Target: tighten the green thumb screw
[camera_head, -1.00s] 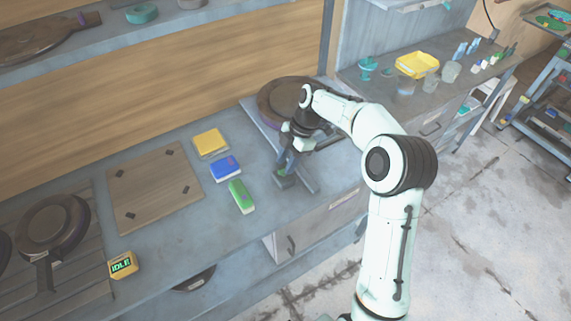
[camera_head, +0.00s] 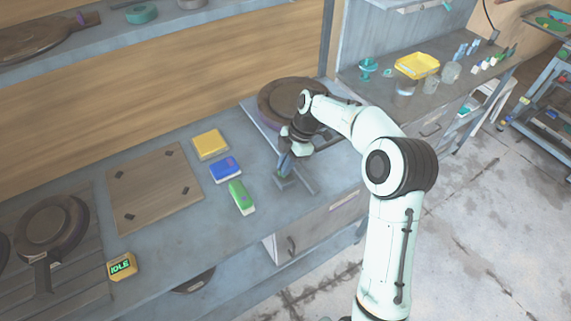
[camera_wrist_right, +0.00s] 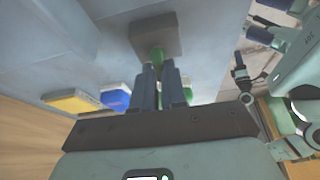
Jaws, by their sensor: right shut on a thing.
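The green thumb screw (camera_wrist_right: 157,54) shows in the right wrist view between the fingertips of my right gripper (camera_wrist_right: 158,66). The fingers are shut on it. Just beyond the screw is a dark block (camera_wrist_right: 153,33). In the head view my right gripper (camera_head: 285,164) points down at a small grey fixture (camera_head: 287,182) near the front of the bench. The screw itself is hidden there by the fingers. My left gripper does not show clearly in either view.
A green block (camera_head: 241,197), a blue block (camera_head: 225,168) and a yellow block (camera_head: 210,144) lie left of the fixture. A round plate press (camera_head: 272,101) stands behind my wrist. A small yellow display box (camera_head: 122,268) reads IDLE.

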